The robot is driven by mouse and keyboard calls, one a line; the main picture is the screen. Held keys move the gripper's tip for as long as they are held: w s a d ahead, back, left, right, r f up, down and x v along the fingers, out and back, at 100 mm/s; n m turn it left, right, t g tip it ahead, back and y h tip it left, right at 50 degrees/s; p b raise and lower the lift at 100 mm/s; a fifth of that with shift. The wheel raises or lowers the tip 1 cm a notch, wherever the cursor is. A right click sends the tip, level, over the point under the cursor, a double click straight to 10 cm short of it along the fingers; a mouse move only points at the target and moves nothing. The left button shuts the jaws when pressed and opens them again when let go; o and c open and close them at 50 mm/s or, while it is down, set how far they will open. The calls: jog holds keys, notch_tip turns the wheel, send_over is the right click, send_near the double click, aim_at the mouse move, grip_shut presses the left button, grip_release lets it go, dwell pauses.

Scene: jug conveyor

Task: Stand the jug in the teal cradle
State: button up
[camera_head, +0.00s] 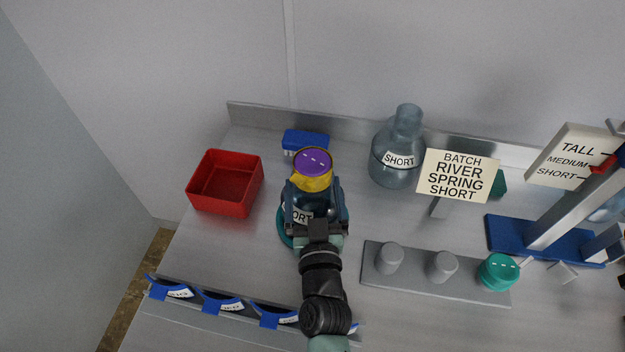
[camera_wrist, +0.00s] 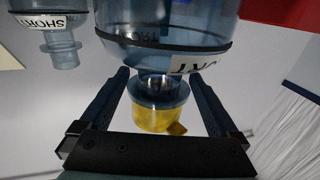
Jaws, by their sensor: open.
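A blue-tinted jug (camera_head: 298,214) with a SHORT label, a yellow collar and a purple cap (camera_head: 313,161) stands upright at the left middle of the worktop. The teal cradle (camera_head: 284,232) shows as a rim around its base; my arm hides the rest, so I cannot tell how fully it is seated. My gripper (camera_head: 316,190) is open, its fingers on either side of the jug's neck. In the wrist view the jug (camera_wrist: 165,22) appears inverted, with the yellow collar (camera_wrist: 158,118) between the spread fingers (camera_wrist: 160,76).
An uncapped SHORT jug (camera_head: 397,165) stands at the back. A sign (camera_head: 458,177) reads BATCH RIVER SPRING SHORT. A red bin (camera_head: 207,207) is left, a blue block (camera_head: 306,139) behind. A grey peg rack (camera_head: 412,281) holds a teal cap (camera_head: 498,271). A height gauge (camera_head: 545,236) stands right.

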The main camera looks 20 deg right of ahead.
aim_at(316, 216)
jog(key=shift+b+v, duration=0.35)
jog(key=shift+v, duration=2.35)
